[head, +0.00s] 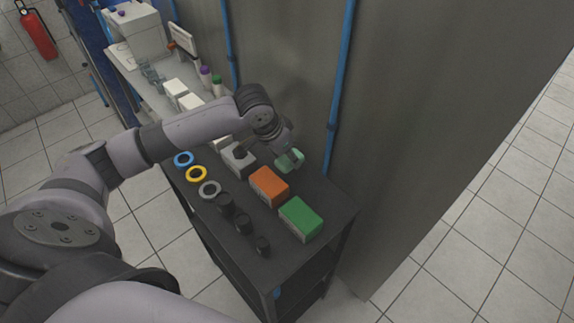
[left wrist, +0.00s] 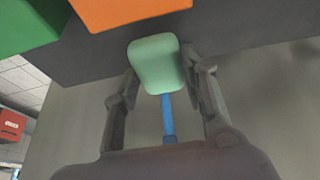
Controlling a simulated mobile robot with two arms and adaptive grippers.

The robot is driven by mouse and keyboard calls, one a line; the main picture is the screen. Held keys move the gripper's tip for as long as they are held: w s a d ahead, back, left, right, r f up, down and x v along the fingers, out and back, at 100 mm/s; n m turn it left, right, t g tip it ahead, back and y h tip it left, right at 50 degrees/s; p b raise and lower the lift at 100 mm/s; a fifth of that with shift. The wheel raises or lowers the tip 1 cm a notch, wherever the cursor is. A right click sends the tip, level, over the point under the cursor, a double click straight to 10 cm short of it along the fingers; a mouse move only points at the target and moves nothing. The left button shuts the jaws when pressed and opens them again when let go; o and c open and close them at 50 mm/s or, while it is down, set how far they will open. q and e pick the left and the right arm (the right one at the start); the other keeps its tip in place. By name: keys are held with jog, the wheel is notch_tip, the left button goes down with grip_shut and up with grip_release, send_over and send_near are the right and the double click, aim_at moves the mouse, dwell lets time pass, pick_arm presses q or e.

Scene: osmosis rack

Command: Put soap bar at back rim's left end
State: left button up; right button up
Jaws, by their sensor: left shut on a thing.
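The soap bar is a pale mint-green rounded block (head: 290,160). My left gripper (head: 281,152) is shut on it, near the back edge of the dark rack top (head: 327,192). In the left wrist view the soap bar (left wrist: 155,66) sits between the two fingertips (left wrist: 160,75), with the dark rack surface (left wrist: 235,35) behind it. I cannot tell whether it touches the surface. The back rim's left part is partly hidden by my left arm. My right gripper is not in view.
An orange box (head: 268,186) and a green box (head: 300,219) stand close by. A white block (head: 239,158), blue, yellow and grey rings (head: 210,190) and several black cylinders (head: 243,223) fill the front and left. A grey wall with a blue pipe (head: 337,100) rises behind.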

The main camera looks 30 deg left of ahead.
aim_at(287, 177)
pick_arm(q)
jog(key=shift+f, duration=2.45)
jog(key=o, duration=1.2)
jog(key=shift+f, duration=0.1)
